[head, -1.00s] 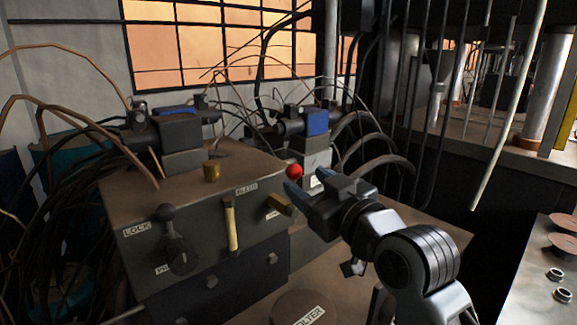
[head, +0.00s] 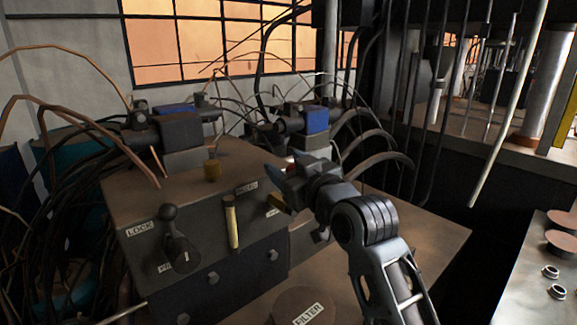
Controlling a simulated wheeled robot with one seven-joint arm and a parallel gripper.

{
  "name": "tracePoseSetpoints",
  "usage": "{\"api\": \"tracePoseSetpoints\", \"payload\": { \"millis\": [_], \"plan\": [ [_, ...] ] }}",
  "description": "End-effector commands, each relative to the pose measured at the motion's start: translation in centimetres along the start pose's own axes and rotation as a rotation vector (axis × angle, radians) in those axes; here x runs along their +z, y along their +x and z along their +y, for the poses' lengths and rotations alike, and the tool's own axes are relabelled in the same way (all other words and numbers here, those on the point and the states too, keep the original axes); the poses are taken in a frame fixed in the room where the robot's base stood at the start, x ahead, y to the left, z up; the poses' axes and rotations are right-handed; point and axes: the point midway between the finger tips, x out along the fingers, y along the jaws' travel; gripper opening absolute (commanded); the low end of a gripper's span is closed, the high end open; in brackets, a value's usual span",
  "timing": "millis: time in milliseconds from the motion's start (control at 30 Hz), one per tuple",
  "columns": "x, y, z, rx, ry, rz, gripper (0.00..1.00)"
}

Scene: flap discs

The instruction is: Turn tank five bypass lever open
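A dark control block (head: 215,210) carries several levers on its front. No label reading tank five or bypass is legible.
Valves with blue parts (head: 316,120) and many hoses stand behind the block. A round FILTER cap (head: 306,308) is in front. The bench top to the right (head: 430,240) is clear.

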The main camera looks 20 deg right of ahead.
Motion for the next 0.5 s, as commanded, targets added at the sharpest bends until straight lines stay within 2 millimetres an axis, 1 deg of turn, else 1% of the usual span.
{"api": "tracePoseSetpoints", "payload": {
  "millis": [33,67,500],
  "plan": [
    [0.01,-0.01,0.00,0.000,0.000,0.000,0.53],
    [0.01,-0.02,0.01,0.000,0.000,0.000,0.50],
    [0.00,-0.04,0.01,0.000,0.000,0.000,0.07]
  ]
}}
